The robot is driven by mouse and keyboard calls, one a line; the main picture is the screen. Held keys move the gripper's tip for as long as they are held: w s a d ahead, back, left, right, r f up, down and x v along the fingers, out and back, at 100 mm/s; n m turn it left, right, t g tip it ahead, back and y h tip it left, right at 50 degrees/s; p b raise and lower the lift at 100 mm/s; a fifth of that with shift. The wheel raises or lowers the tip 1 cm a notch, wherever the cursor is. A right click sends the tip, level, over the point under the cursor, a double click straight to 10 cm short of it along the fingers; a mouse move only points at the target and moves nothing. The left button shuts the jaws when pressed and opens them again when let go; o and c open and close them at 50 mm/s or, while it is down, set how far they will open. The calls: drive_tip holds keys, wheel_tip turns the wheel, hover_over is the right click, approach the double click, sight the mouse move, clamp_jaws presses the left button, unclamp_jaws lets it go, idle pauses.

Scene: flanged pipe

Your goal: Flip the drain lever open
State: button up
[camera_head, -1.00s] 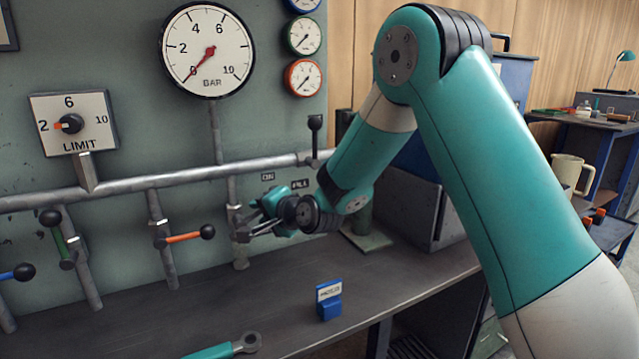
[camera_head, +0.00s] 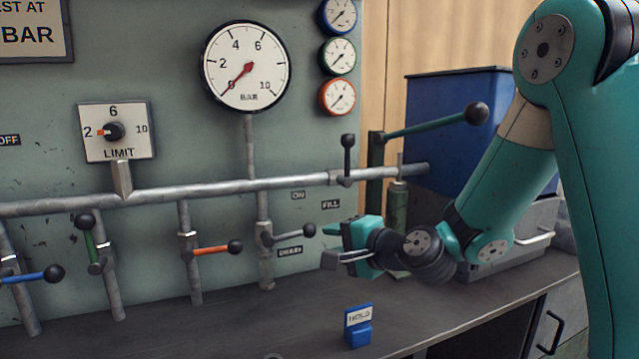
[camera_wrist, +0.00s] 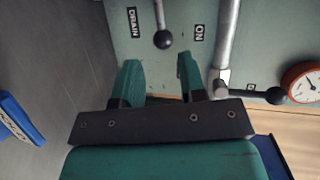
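The drain lever (camera_head: 286,236) is a grey handle with a black knob on a vertical pipe. It points right, roughly crosswise to that pipe, just above the DRAIN label (camera_head: 290,251). In the wrist view the lever's knob (camera_wrist: 163,39) is beyond the fingertips, between the DRAIN (camera_wrist: 132,22) and ON labels. My gripper (camera_head: 329,246) is right of the knob, apart from it and empty. Its two teal fingers stand apart in the wrist view (camera_wrist: 158,65).
Orange (camera_head: 212,249), green (camera_head: 90,246) and blue (camera_head: 30,277) levers sit on pipes to the left. An upright black-knobbed fill lever (camera_head: 347,157) is above. A blue HOLD sign (camera_head: 358,326) stands on the bench (camera_head: 240,325). The red-needled gauge (camera_head: 246,66) reads near zero.

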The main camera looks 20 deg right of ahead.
drive_tip(key=s+a+r+n+g+p, duration=0.5)
drive_tip(key=s+r+n+p, duration=0.2)
drive_tip(key=s+r+p, duration=0.1)
drive_tip(key=s+a+r+n+g+y+p, duration=0.1)
drive_tip(key=s+a+r+n+g+p, duration=0.3)
drive_tip(key=s+r+p, duration=0.5)
drive_tip(key=shift+s+a+n+g+y, duration=0.4)
drive_tip(key=shift+a+n, duration=0.35)
drive_tip(key=shift+n, duration=0.65)
drive_tip(key=shift+f, duration=0.1)
